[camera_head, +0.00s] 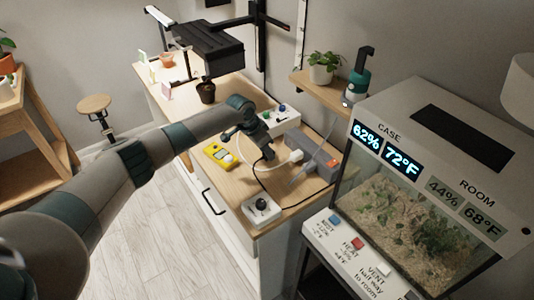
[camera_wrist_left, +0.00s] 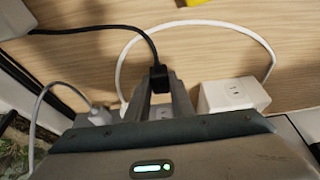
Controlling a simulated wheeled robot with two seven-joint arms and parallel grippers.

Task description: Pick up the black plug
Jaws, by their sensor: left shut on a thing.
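The black plug (camera_wrist_left: 159,78) sits between the fingertips of my left gripper (camera_wrist_left: 161,80) in the left wrist view, with its black cord running up and left. In the head view my left gripper (camera_head: 266,151) points down over the wooden counter, and the dark plug is hard to separate from its fingers. The black cord (camera_head: 256,176) hangs below it toward the counter. The gripper is shut on the plug. I cannot tell how high the plug is. My right gripper is not in view.
A grey power box with an orange switch (camera_head: 314,157) and a white plug (camera_head: 296,156) lie right of the gripper. A yellow meter (camera_head: 217,155), a white dial box (camera_head: 261,210) and a white knob box (camera_head: 281,117) surround it. The terrarium (camera_head: 430,190) stands at right.

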